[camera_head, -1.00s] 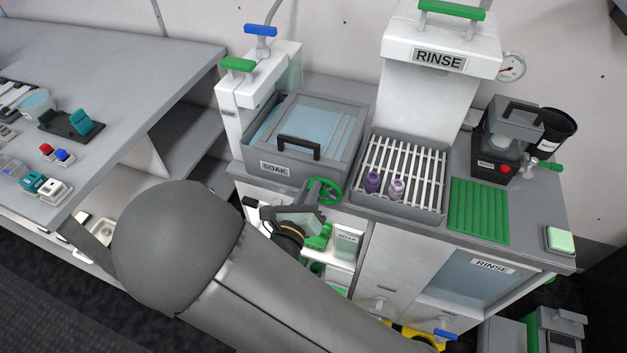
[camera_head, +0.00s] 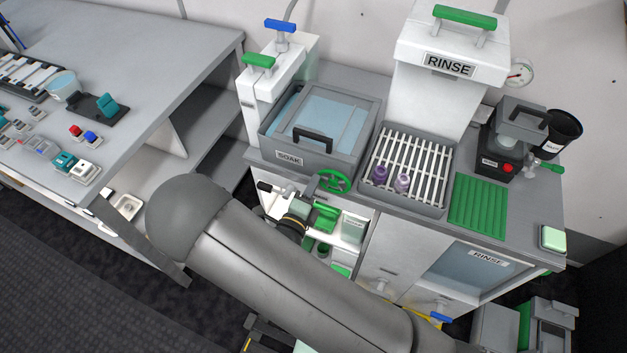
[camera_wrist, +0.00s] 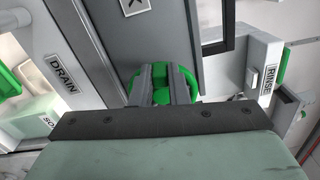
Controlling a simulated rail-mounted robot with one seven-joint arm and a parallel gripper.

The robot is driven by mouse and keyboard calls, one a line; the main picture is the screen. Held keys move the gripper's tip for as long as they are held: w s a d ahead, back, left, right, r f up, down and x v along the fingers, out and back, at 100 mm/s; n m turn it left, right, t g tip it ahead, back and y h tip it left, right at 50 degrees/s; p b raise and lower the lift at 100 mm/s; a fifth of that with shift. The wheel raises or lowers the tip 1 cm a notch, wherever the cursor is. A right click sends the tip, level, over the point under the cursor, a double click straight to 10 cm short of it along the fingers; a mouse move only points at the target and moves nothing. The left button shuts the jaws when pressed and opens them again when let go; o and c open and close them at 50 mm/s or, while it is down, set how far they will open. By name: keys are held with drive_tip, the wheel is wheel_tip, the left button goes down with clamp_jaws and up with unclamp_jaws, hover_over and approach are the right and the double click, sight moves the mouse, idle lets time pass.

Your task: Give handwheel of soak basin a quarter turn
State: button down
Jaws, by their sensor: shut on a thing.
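The soak basin (camera_head: 370,150) is a grey box with a clear lid, a black handle and a SOAK label, set in the counter. Its green handwheel (camera_head: 334,181) sits at the counter's front edge, below and right of the label. In the wrist view the handwheel (camera_wrist: 162,77) lies at and between the tips of my gripper (camera_wrist: 162,86). The two grey fingers are shut on it, and part of the rim shows outside them. In the head view my arm covers much of the gripper, and the finger contact is hard to make out.
A white rack (camera_head: 408,165) with two purple bottles stands right of the basin. Open shelves with green items lie below the handwheel.

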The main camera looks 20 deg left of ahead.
drive_tip(key=shift+f+n, duration=0.35)
drive_tip(key=shift+n, duration=0.65)
drive_tip(key=c, duration=1.4)
unclamp_jaws()
drive_tip(key=shift+s, duration=0.1)
drive_tip(key=s+a+b, duration=0.2)
drive_tip(key=s+b, duration=0.2)
drive_tip(key=s, duration=1.3)
